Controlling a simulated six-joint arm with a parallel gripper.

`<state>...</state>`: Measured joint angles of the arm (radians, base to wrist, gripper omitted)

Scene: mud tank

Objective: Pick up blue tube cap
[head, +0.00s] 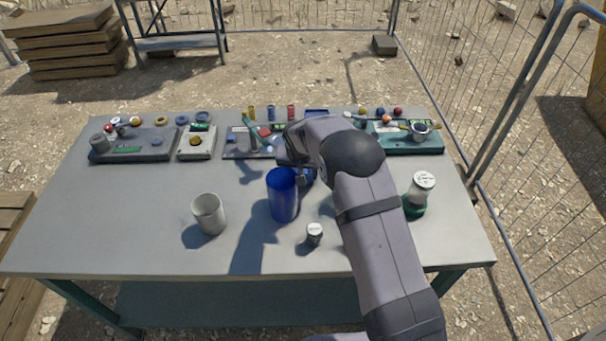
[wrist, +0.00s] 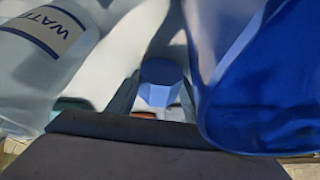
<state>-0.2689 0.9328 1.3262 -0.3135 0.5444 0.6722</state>
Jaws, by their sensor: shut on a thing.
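The blue tube cap (wrist: 160,81) shows in the middle of the wrist view, between the two fingers of my gripper (wrist: 157,98). The gripper is shut on it. In the head view my gripper (head: 304,178) is behind and right of the tall blue cup (head: 283,197), largely hidden by my arm. The cap cannot be made out clearly there. The blue cup also fills the right side of the wrist view (wrist: 262,85), close beside the gripper.
A bottle with a "WATE…" label (wrist: 40,60) is close on the left in the wrist view. The grey table (head: 130,220) also holds a white cup (head: 209,214), a small white-lidded jar (head: 314,234) and a green-based jar (head: 418,195). Trays of small parts (head: 135,145) line the back.

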